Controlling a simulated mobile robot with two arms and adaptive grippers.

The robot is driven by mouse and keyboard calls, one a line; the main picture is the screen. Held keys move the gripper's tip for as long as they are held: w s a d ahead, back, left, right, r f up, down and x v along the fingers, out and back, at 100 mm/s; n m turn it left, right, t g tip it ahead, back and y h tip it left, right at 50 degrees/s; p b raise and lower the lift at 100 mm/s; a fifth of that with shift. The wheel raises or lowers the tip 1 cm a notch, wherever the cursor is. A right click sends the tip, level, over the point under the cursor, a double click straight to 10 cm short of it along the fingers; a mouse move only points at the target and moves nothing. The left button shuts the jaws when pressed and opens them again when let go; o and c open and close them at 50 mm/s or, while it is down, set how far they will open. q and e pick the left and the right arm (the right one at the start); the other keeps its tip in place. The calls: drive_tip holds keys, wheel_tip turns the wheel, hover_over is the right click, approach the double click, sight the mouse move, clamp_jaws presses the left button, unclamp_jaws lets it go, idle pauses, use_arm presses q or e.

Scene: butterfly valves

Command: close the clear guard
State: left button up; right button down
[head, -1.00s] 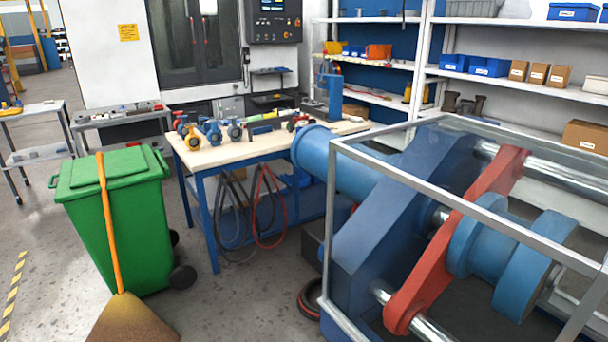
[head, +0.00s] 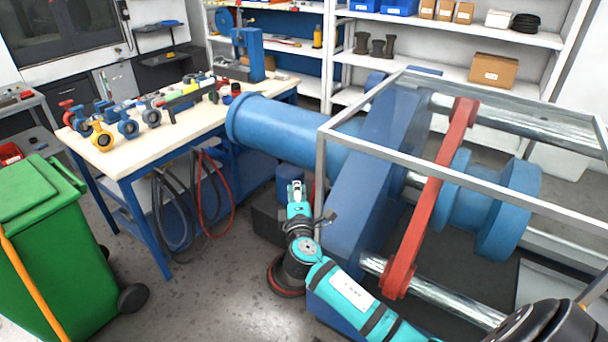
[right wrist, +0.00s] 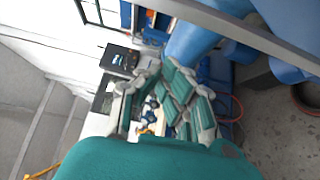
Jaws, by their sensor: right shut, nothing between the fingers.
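The clear guard (head: 462,176) is a grey metal frame with see-through sides around the blue and red machine at the right of the head view. Its front corner post stands just right of my right gripper. I cannot tell from these views how far the guard is open. My right gripper (head: 296,190) is shut and empty, pointing away from me, in front of the machine's blue block and left of the post. In the right wrist view its closed fingers (right wrist: 168,98) show, and a grey guard bar (right wrist: 245,32) crosses the upper right. My left gripper is out of view.
The machine's blue block (head: 365,190) and red link (head: 430,205) stand inside the guard. A workbench (head: 185,135) with several valves is at the left, hoses hanging below. A green bin (head: 35,235) stands at front left.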

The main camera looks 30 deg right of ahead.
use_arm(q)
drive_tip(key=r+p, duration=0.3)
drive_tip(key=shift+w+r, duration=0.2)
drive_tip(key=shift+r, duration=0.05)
use_arm(e)
drive_tip(key=w+d, duration=0.4)
drive_tip(key=d, duration=0.2)
drive_tip(key=shift+w+d, duration=0.15)
drive_tip(key=shift+w, duration=0.25)
